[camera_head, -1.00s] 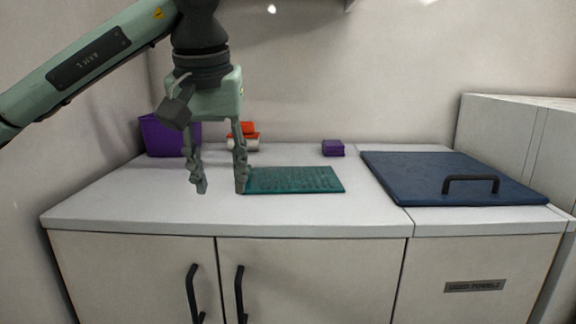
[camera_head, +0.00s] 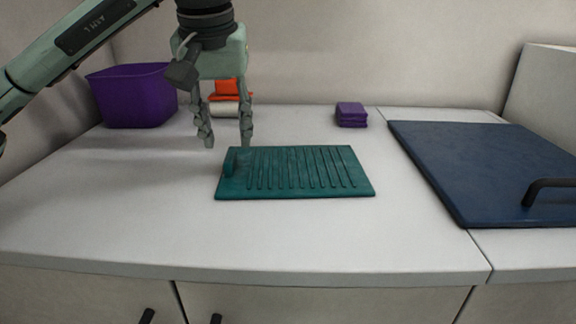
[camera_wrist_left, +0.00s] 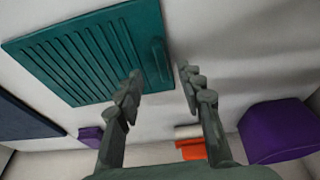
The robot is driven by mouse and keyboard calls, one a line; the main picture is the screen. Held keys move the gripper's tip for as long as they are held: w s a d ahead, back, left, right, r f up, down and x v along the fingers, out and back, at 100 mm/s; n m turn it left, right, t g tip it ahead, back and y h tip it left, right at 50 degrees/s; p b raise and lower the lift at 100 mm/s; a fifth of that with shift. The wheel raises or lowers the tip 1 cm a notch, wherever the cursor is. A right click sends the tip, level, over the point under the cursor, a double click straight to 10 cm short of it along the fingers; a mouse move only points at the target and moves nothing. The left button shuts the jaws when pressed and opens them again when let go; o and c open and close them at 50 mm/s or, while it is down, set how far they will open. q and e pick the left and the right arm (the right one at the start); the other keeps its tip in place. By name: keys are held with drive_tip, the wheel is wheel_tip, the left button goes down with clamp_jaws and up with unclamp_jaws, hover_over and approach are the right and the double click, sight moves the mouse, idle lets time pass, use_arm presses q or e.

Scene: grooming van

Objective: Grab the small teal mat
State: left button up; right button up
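The small teal mat (camera_head: 300,172) lies flat on the white counter, with ridges across it and a raised bar at its left end. It also shows in the left wrist view (camera_wrist_left: 85,60), its raised bar close to the fingers. My left gripper (camera_head: 227,143) points down, open and empty, above the counter near the mat's far left corner. In the left wrist view its fingers (camera_wrist_left: 158,72) are apart with nothing between them. My right gripper is not in view.
A purple bin (camera_head: 134,97) stands at the back left. Orange and white items (camera_head: 226,97) sit behind my left gripper. A small purple block (camera_head: 351,115) is at the back. A dark blue lid (camera_head: 490,170) with a black handle (camera_head: 548,186) lies at right. The counter's front left is clear.

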sight(229, 154)
use_arm(q)
drive_tip(key=x, duration=0.4)
drive_tip(key=shift+w+a, duration=0.1)
drive_tip(key=shift+w, duration=0.1)
drive_tip(key=shift+c, duration=0.6)
clamp_jaws()
